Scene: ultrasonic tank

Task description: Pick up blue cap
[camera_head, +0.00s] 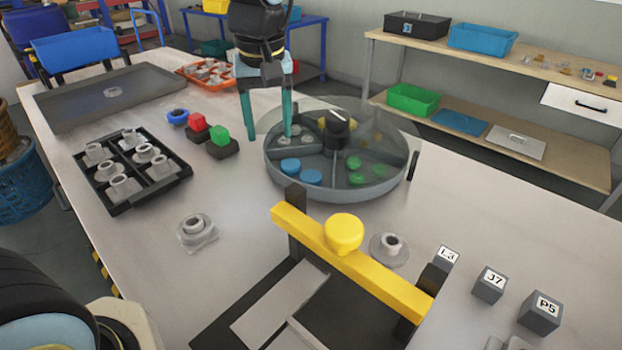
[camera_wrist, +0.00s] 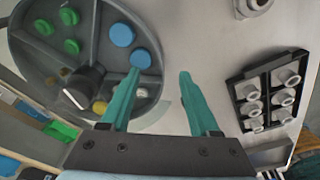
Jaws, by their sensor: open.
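Two round blue caps lie side by side in one compartment of the round grey divided tray (camera_head: 330,193). One blue cap (camera_head: 290,165) is nearer my gripper and the other blue cap (camera_head: 311,176) is to its right. The wrist view also shows both, the nearer cap (camera_wrist: 141,57) and the farther cap (camera_wrist: 122,34). My gripper (camera_head: 268,143) points down with teal fingers, open and empty. In the wrist view (camera_wrist: 160,72), the left fingertip appears close to the nearer cap, while the right finger is over bare table outside the rim. Contact cannot be told.
Green caps (camera_head: 354,163) and pale and yellow pieces fill other compartments around a black central knob (camera_head: 337,124). A transparent cover (camera_head: 372,118) shows around the tray's back. A yellow bar (camera_head: 350,265) is in front.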

